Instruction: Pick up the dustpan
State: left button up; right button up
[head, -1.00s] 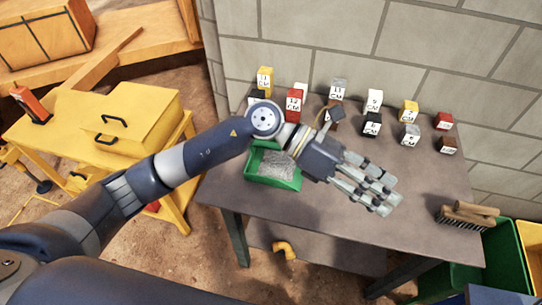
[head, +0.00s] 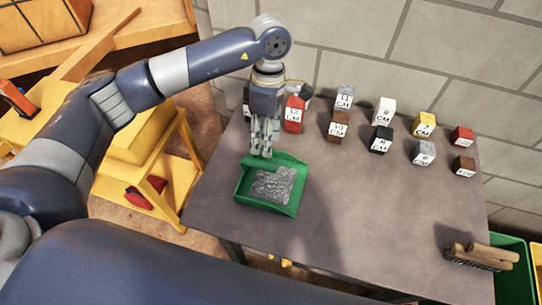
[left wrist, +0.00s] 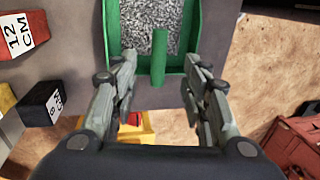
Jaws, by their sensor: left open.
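The green dustpan (head: 243,196) lies on the grey table and holds grey gravel. Its handle points toward the back left in the head view. My left gripper (head: 262,153) points down over the handle and hides part of it. In the left wrist view, the dustpan (left wrist: 192,25) is at the top and its green handle (left wrist: 159,58) stands between the spread fingers of my left gripper (left wrist: 160,78), with gaps on both sides. The gripper is open and empty. My right gripper is not in view.
The table (head: 350,215) is clear right of the dustpan. Several numbered blocks line its back, including a red one (head: 293,114) close to my left gripper. A wooden brush (head: 480,256) lies at the right edge. A block wall (head: 380,40) stands behind.

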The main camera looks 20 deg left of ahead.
aim_at(264, 163)
pick_arm(q)
jog(key=x, duration=0.1)
jog(key=p+x, duration=0.1)
jog(key=x, duration=0.1)
jog(key=p+x, duration=0.1)
jog(key=x, duration=0.1)
jog(key=shift+s+a+r, duration=0.1)
jog(key=shift+s+a, duration=0.05)
jog(key=shift+s, duration=0.15)
jog(key=shift+w+f, duration=0.1)
jog(key=shift+f, duration=0.15)
jog(key=p+x, duration=0.3)
jog(key=x, duration=0.1)
jog(key=shift+w+f, duration=0.1)
jog(key=shift+w, duration=0.1)
jog(key=shift+f, duration=0.45)
jog(key=shift+c, duration=0.4)
grip_shut()
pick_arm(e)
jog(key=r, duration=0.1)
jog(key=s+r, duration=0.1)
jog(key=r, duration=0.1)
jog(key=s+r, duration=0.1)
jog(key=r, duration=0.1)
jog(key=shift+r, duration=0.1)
